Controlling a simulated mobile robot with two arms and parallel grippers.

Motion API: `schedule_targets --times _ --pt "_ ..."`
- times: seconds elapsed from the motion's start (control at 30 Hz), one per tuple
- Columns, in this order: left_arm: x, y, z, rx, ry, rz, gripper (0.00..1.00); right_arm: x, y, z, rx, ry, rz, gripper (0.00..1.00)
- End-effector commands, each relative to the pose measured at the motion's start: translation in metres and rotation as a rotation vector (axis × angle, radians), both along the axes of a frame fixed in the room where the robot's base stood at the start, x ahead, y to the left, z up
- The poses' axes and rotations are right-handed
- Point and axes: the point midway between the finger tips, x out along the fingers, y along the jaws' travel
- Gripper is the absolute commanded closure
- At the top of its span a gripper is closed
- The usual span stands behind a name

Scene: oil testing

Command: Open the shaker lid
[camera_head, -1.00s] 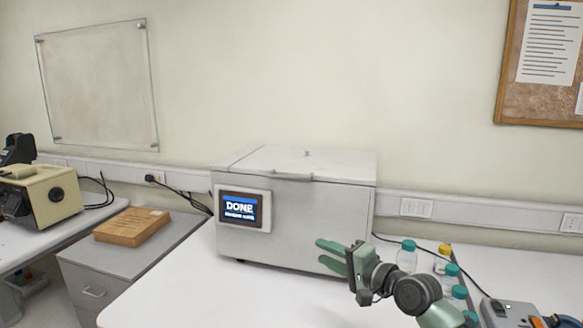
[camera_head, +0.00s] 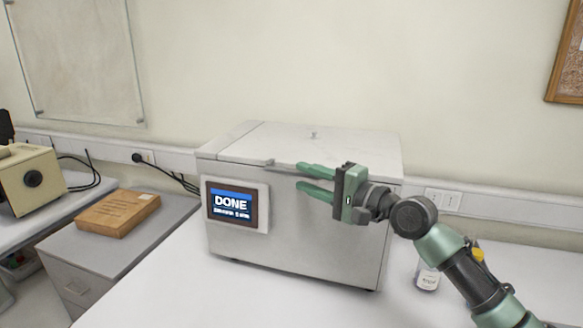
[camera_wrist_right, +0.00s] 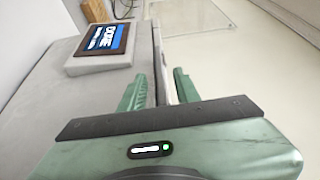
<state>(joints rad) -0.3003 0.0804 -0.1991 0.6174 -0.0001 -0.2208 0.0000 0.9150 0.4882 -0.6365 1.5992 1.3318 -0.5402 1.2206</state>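The shaker (camera_head: 300,225) is a pale grey box on the white table, and its screen (camera_head: 233,204) reads DONE. Its lid (camera_head: 320,143) is closed, with a handle (camera_head: 272,163) along the front edge. My right gripper (camera_head: 300,177) is at the front of the shaker, fingers pointing left, just below the lid's front edge by the handle. In the right wrist view the fingers (camera_wrist_right: 160,82) are apart, with the lid's edge seen between them; I cannot tell if they touch it. The screen (camera_wrist_right: 103,38) shows there too. My left gripper is not in view.
A labelled bottle (camera_head: 428,277) stands right of the shaker, partly beside my right arm. A brown box (camera_head: 118,212) lies on the grey cabinet to the left, near a beige device (camera_head: 30,180). The table front (camera_head: 200,290) is clear.

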Motion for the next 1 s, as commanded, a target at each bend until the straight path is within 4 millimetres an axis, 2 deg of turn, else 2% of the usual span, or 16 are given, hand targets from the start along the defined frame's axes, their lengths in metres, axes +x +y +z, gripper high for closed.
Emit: schedule_targets --times 0.1,0.3,0.63,0.67,0.77,1.0 --pt "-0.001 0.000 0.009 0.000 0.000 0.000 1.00 0.013 0.016 0.004 0.002 0.001 0.001 0.68" --pt "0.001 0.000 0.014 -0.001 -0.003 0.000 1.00 0.028 0.033 0.002 0.001 -0.001 -0.001 0.68" --pt "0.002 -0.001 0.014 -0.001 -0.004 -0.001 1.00 0.032 0.037 0.000 -0.001 -0.001 -0.001 0.68" --pt "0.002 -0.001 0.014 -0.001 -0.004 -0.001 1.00 0.032 0.037 0.000 -0.001 -0.001 -0.001 0.71" --pt "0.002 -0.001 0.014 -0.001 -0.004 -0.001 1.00 0.032 0.037 0.000 -0.001 -0.001 -0.001 0.99" --pt "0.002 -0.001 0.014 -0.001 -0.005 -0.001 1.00 0.032 0.037 0.000 -0.001 -0.001 -0.001 1.00"
